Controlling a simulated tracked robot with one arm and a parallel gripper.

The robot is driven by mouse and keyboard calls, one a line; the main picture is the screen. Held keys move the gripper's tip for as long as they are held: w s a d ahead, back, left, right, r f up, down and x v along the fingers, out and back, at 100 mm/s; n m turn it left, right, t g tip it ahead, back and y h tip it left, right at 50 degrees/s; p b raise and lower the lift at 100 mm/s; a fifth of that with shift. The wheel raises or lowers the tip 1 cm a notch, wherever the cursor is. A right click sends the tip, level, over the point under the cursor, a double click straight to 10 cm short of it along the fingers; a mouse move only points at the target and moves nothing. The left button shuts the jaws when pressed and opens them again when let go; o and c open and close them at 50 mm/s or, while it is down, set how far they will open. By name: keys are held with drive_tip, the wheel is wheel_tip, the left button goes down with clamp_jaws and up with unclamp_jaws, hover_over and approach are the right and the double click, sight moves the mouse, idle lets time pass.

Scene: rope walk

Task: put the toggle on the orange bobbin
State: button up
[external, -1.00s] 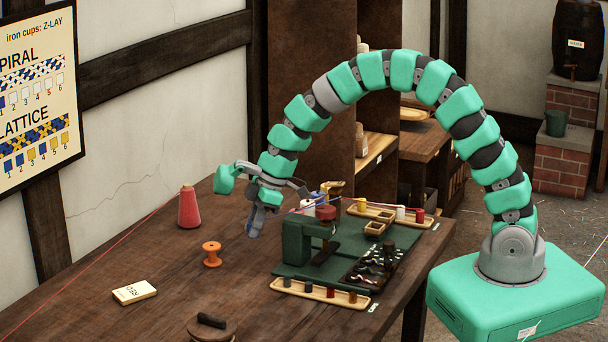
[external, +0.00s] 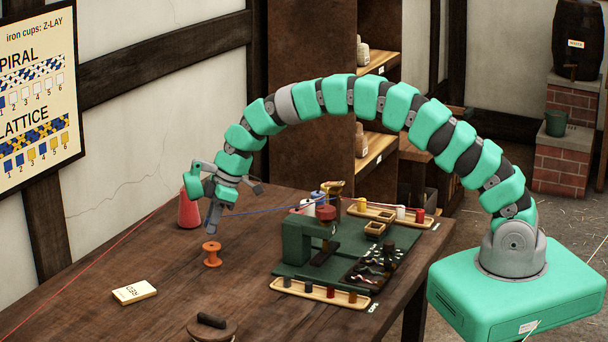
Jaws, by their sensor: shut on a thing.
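The orange bobbin (external: 212,255) stands upright on the bare tabletop, left of the green bench. My gripper (external: 213,226) points down just above and slightly behind it in the picture, apart from it as far as I can tell. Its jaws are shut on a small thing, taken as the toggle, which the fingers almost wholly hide. A blue thread (external: 268,210) runs taut from the jaws to the right, towards the blue and white spools (external: 317,198) at the green bench.
A red cone of thread (external: 190,209) stands close behind my gripper. The green bench (external: 300,243) with its press and trays is to the right. A card marked RED (external: 134,292) and a round dark-handled lid (external: 212,329) lie nearer. The wood around the bobbin is clear.

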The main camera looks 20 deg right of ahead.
drive_tip(key=shift+w+a, duration=0.1)
drive_tip(key=shift+f+p, duration=0.3)
drive_tip(key=shift+f, duration=1.45)
drive_tip(key=shift+f, duration=0.1)
drive_tip(key=o, duration=0.9)
drive_tip(key=shift+o, duration=0.2)
drive_tip(key=shift+r, duration=0.2)
drive_tip(key=b+v, duration=0.1)
drive_tip(key=v, duration=1)
drive_tip(key=shift+r, duration=0.4)
drive_tip(key=shift+d, duration=0.2)
